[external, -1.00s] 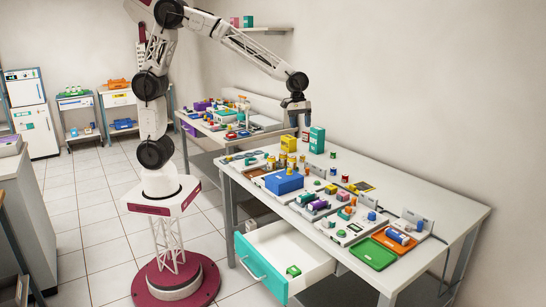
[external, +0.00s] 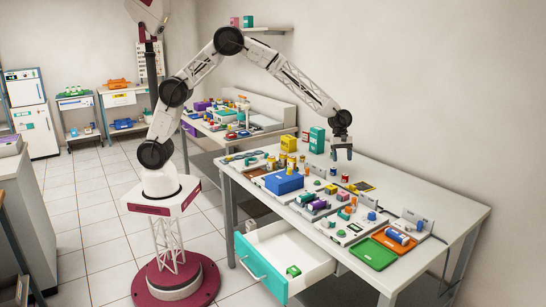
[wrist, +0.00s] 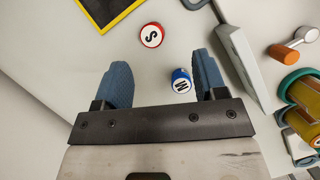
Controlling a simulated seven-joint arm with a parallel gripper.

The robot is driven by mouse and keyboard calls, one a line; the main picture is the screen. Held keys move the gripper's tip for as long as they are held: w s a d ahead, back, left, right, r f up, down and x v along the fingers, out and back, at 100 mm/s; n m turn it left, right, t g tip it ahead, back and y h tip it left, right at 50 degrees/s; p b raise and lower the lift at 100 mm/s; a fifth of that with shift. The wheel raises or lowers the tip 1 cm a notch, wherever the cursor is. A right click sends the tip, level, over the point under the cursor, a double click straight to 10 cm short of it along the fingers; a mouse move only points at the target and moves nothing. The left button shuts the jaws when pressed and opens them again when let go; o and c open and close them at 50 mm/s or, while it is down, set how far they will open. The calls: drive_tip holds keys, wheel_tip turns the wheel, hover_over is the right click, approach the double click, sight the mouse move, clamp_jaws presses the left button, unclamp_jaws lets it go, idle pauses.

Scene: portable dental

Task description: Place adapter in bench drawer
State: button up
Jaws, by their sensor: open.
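The teal-fronted bench drawer (external: 262,272) is pulled open below the near left part of the bench, with a small green piece (external: 293,271) inside. I cannot tell which piece is the adapter. My gripper (external: 341,157) is above the far side of the bench, pointing down, open and empty. In the wrist view its two blue fingers (wrist: 161,78) are spread apart. A small blue jar marked M (wrist: 181,80) shows between them, below and nearer the right finger. A red-rimmed jar marked S (wrist: 151,35) lies just beyond the fingers.
The bench holds a blue box (external: 284,182), a green tray (external: 370,254), an orange tray (external: 397,242), a yellow-edged black pad (wrist: 108,10) and several small parts. A teal carton (external: 317,139) stands at the back. The bench's right end is clear.

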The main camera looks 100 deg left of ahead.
sight(345, 175)
drive_tip(key=shift+w+a+f+n, duration=0.15)
drive_tip(key=shift+w+f, duration=0.15)
drive_tip(key=shift+f, duration=0.1)
drive_tip(key=shift+w+a+f+n, duration=0.1)
drive_tip(key=shift+w+f+n, duration=0.05)
drive_tip(key=shift+w+f, duration=0.2)
drive_tip(key=shift+f, duration=0.1)
drive_tip(key=shift+x, duration=1.2)
drive_tip(key=shift+f, duration=0.1)
drive_tip(key=shift+x, duration=2.55)
drive_tip(key=c, duration=1.1)
